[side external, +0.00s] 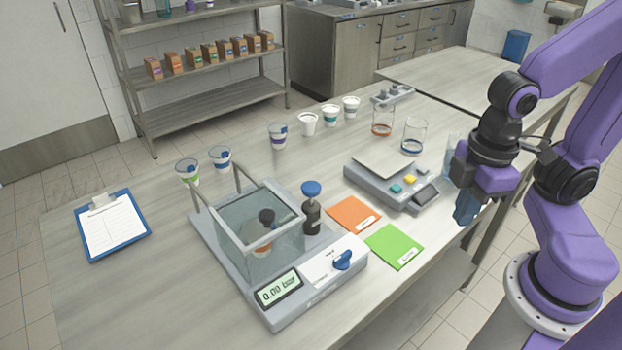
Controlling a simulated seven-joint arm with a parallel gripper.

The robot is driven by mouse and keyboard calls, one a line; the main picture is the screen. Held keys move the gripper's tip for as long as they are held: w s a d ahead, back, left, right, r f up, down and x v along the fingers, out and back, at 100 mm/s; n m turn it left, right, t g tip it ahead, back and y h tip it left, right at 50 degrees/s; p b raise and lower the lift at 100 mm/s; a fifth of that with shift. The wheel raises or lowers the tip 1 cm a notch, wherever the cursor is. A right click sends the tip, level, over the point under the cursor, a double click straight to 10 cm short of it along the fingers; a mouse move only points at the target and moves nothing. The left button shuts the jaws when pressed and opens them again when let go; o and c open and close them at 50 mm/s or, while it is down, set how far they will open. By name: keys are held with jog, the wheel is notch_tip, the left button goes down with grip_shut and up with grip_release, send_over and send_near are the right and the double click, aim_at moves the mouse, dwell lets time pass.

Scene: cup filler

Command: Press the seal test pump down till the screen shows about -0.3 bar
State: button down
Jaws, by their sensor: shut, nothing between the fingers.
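The seal tester (205,238) stands at the front middle of the table, with a clear square tank (240,228) on its base. Its screen (279,290) reads 0.00 bar. The pump is a dark upright cylinder with a blue round knob (311,188) on top, right of the tank. The knob stands raised. A blue dial (343,260) sits on the base's front right. A dark-topped item (266,217) shows inside the tank. My gripper (465,215) is shut and empty, pointing down at the table's right edge, well right of the pump and apart from it.
An orange card (353,213) and a green card (392,245) lie right of the tester. Cups and beakers line the back, including a glass beaker (414,137). A blue clipboard (133,243) lies left.

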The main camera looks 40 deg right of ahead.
jog(key=w+a+r+m, duration=0.3)
jog(key=w+a, duration=0.1)
jog(key=w, duration=0.2)
jog(key=w+a+r+m, duration=0.2)
jog(key=w+a+m, duration=0.1)
jog(key=w, duration=0.4)
notch_tip(320, 180, up, 5)
jog(key=m, duration=0.6)
send_over(312, 186)
jog(key=shift+f, duration=0.2)
notch_tip(312, 186, down, 14)
jog(key=shift+f, duration=0.1)
jog(key=shift+f, duration=1.8)
jog(key=shift+r, duration=0.1)
